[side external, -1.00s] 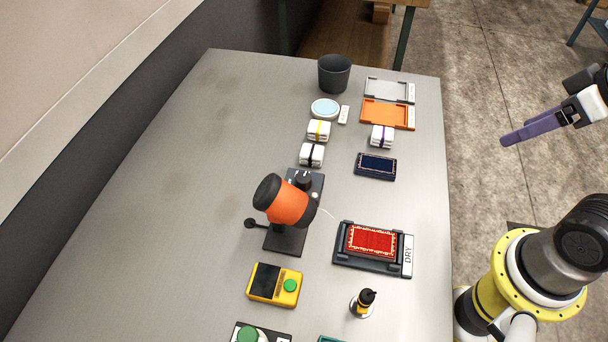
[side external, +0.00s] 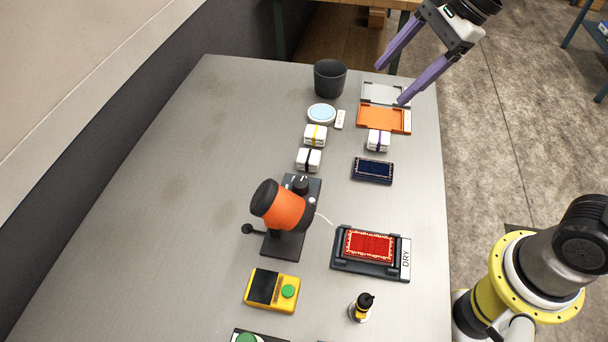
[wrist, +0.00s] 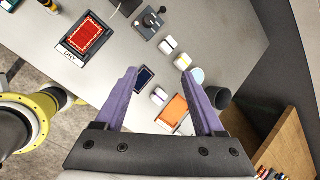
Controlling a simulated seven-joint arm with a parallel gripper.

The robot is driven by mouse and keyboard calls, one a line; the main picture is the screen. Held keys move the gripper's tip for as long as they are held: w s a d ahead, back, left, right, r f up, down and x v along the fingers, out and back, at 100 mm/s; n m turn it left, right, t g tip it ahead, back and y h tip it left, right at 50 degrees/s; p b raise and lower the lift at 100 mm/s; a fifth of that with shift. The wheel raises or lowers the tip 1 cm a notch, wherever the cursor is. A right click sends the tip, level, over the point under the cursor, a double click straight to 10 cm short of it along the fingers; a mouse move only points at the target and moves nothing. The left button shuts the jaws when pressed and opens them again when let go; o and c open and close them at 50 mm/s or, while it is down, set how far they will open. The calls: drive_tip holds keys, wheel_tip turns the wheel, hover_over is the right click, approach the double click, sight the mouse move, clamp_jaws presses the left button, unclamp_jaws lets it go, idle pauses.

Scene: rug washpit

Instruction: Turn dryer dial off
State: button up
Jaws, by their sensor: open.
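The dryer (side external: 282,210) is an orange and black drum-shaped head tilted on a black stand, near the middle of the table. Its dial (side external: 301,185) is a dark round knob on the base, behind the head; the mark it points to is too small to read. My gripper (side external: 391,84) has two purple fingers, spread apart and empty. It is above the table's far right end, well away from the dial. The fingers also show in the wrist view (wrist: 159,73).
A red rug sits in the black DRY tray (side external: 405,260). A navy rug (side external: 372,171), white bundles (side external: 309,160), an orange tray (side external: 384,119), a grey tray and a dark bin (side external: 330,78) stand farther back. A yellow box (side external: 272,290) is in front. The table's left side is clear.

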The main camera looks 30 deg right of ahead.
drive_tip(key=w+a+f+m+g, duration=0.1)
drive_tip(key=w+a+f+m, duration=0.1)
drive_tip(key=w+a+f, duration=0.25)
drive_tip(key=g, duration=0.2)
approach(301, 182)
drive_tip(key=shift+n+y, duration=0.3)
drive_tip(key=shift+n, duration=0.1)
drive_tip(key=x, duration=0.8)
drive_tip(key=shift+w+d+f, duration=0.1)
drive_tip(key=shift+f, duration=0.35)
clamp_jaws()
